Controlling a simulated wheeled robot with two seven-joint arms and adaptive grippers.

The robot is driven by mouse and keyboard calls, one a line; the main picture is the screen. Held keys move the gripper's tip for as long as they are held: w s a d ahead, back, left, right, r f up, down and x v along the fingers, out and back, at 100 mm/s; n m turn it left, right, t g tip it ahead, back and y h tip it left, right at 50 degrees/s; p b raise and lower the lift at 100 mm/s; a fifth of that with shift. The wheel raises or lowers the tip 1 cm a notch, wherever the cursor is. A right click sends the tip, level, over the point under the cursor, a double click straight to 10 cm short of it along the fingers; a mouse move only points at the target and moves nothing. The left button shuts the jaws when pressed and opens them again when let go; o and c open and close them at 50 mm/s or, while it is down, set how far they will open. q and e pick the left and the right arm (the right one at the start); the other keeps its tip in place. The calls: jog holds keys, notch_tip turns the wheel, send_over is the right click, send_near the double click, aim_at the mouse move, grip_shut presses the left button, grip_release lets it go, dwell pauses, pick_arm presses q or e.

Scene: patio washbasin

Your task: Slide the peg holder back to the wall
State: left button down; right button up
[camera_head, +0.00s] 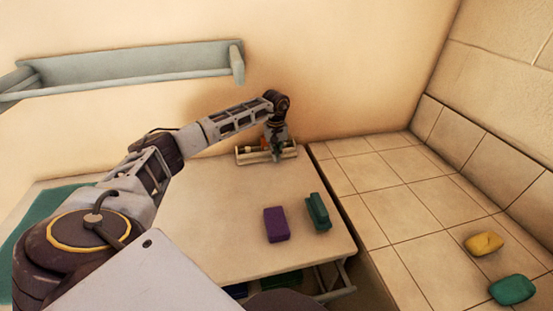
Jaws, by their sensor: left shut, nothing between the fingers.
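The peg holder (256,155), a small pale open box, sits at the back of the table close to the wall. Small brownish and pale items show inside it, partly hidden. My left gripper (277,154) points down at the holder from above, shut with nothing between its fingers. Its fingertips are at or inside the box; I cannot tell whether they touch its side. My right gripper is not in view.
A purple block (276,224) and a green block (318,212) stand on the table (215,225) towards its right. A grey-green shelf (130,68) hangs on the wall. Yellow (484,244) and green (512,289) soaps lie on the tiled counter (400,205).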

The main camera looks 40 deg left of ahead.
pick_arm(q)
jog(key=shift+s+d+r, duration=0.15)
jog(key=shift+d+r, duration=0.1)
jog(key=shift+a+r, duration=0.1)
jog(key=shift+r, duration=0.25)
notch_tip(320, 180, up, 11)
jog(key=shift+r, duration=0.15)
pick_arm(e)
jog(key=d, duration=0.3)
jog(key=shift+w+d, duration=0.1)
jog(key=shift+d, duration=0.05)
pick_arm(q)
jog(key=shift+d, duration=0.2)
